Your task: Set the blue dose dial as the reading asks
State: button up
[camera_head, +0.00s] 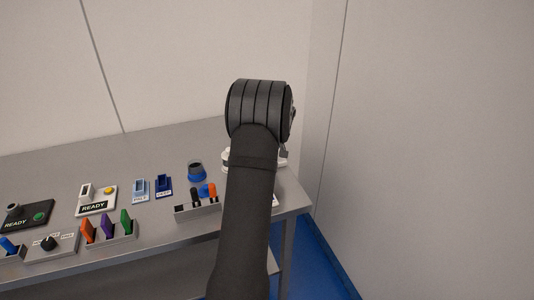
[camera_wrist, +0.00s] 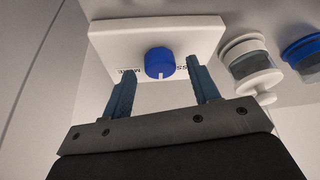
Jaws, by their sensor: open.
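The blue dose dial (camera_wrist: 160,62) is a round knob on a white panel (camera_wrist: 115,38) in the wrist view. A pale mark on the knob points down the picture, towards my gripper's palm. Dark lettering on the panel beside the knob is partly covered and cannot be read in full. My gripper (camera_wrist: 161,68) is open, with its two blue-grey fingers apart on the left and right of the knob. I cannot tell whether they touch it. In the head view my arm hides the dial and the gripper. No dose reading is legible.
A white-lidded jar (camera_wrist: 245,60) and a blue-lidded jar (camera_wrist: 305,55) stand right of the panel. On the grey table (camera_head: 160,146) are a rack (camera_head: 200,210) with coloured pieces, a white READY unit (camera_head: 97,200) and a dark READY unit (camera_head: 28,214).

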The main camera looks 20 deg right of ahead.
jog(key=shift+w+f, duration=0.2)
jog(key=shift+f, duration=0.3)
jog(key=c, duration=1)
jog(key=shift+o, duration=0.2)
jog(key=shift+n, duration=0.3)
jog(key=n+y, duration=0.1)
jog(key=n, duration=0.3)
jog(key=shift+w+d+g+y, duration=0.1)
jog(key=shift+d+g+y, duration=0.05)
jog(key=shift+g+y, duration=0.2)
jog(key=n, duration=0.2)
jog(key=n+g+y, duration=0.1)
jog(key=n, duration=0.2)
jog(key=shift+w+g, duration=0.15)
jog(key=shift+g, duration=0.1)
jog(key=shift+n, duration=0.3)
